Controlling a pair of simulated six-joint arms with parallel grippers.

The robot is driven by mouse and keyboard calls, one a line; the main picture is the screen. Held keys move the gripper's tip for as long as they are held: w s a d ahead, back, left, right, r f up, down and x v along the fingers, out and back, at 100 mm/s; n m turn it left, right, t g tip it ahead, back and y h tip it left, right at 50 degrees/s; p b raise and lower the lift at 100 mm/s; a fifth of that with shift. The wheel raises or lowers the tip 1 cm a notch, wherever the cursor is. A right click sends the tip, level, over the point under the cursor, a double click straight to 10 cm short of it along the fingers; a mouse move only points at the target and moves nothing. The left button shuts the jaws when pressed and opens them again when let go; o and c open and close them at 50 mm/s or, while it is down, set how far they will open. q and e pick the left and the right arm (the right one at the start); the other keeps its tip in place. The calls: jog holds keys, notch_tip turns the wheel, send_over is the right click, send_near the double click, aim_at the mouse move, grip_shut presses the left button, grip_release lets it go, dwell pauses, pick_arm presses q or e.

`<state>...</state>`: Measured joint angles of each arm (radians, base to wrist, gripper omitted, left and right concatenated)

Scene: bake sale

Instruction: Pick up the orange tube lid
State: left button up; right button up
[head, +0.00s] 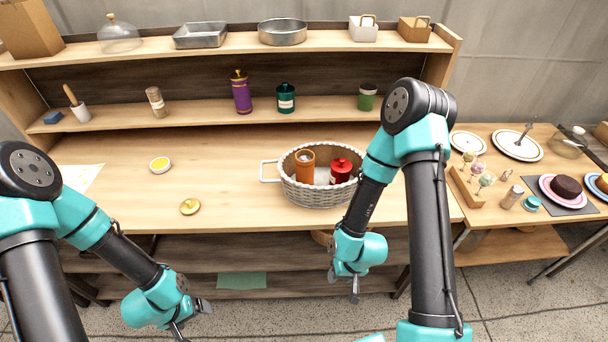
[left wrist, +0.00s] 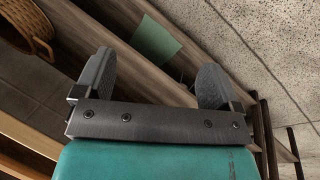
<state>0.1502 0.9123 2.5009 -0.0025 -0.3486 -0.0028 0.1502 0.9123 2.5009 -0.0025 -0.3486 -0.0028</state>
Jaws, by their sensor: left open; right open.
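A round gold lid (head: 190,206) lies flat on the table, left of the basket. The orange tube (head: 305,172) stands in the grey woven basket (head: 318,196), and its top looks uncovered. My left gripper (head: 190,325) is in front of the table edge, low and apart from the lid. In the left wrist view its two fingers (left wrist: 155,85) are spread with nothing between them. My right gripper (head: 354,292) is open and empty, hanging in front of the table edge below the basket. The lid is not visible in the left wrist view.
A red lidded canister (head: 341,170) shares the basket. A yellow-rimmed round item (head: 160,165) lies behind the gold lid. Purple (head: 241,94) and green (head: 285,99) canisters stand on the shelf behind. The table around the lid is clear. A side table (head: 485,245) with cakes is at right.

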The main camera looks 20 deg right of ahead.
pick_arm(q)
jog(key=c, duration=0.7)
jog(key=shift+c, duration=0.2)
jog(key=shift+w, duration=0.1)
